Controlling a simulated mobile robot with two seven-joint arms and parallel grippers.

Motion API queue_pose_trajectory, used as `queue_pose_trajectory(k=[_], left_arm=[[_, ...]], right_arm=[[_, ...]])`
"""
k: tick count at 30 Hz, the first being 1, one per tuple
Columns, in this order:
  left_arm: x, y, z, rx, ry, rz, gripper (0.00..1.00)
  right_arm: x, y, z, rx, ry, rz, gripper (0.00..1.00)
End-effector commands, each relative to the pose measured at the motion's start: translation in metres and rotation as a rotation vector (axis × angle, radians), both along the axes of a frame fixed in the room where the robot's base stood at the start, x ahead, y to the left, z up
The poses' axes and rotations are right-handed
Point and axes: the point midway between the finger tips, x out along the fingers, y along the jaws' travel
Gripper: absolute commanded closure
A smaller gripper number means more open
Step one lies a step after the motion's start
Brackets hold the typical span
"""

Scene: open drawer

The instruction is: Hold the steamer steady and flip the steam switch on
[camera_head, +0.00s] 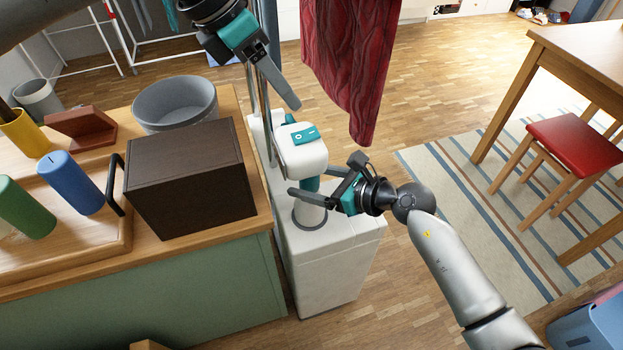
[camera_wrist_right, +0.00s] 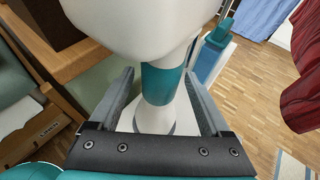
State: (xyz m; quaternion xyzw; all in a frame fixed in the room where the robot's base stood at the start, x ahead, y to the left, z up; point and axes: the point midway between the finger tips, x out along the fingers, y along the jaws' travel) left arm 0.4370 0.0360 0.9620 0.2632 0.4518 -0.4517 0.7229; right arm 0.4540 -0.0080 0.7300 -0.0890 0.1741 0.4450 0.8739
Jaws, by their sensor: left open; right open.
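The steamer (camera_head: 303,157) stands upright on a white cabinet, with a rounded white head, a teal grip band and a flared white base. A teal switch (camera_head: 305,136) with a white mark sits on top of its head; I cannot tell its position. My right gripper (camera_head: 309,181) is open, its fingers on either side of the teal band. The right wrist view shows the band (camera_wrist_right: 163,84) between the fingers, with gaps visible; the head hides part of the view. My left gripper (camera_head: 280,88) is open and empty, above and behind the steamer head, pointing down.
The white cabinet (camera_head: 335,265) stands beside a wooden counter holding a dark box (camera_head: 190,180), a grey bowl (camera_head: 175,104) and several canisters. A red cloth (camera_head: 350,60) hangs behind the steamer. Open floor and a striped rug (camera_head: 470,200) lie to the right.

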Motion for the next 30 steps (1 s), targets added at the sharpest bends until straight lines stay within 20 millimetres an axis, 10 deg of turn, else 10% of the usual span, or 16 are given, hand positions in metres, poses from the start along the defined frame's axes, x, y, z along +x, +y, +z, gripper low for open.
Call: queue_pose_trajectory(k=[22,30], left_arm=[[0.0,0.0,0.0,0.0,0.0,0.0,0.5],[0.0,0.0,0.0,0.0,0.0,0.0,0.5]], right_arm=[[-0.0002,-0.0006,0.0001,0.0,0.0,-0.001,0.99],[0.0,-0.0007,0.0,0.0,0.0,-0.001,1.0]])
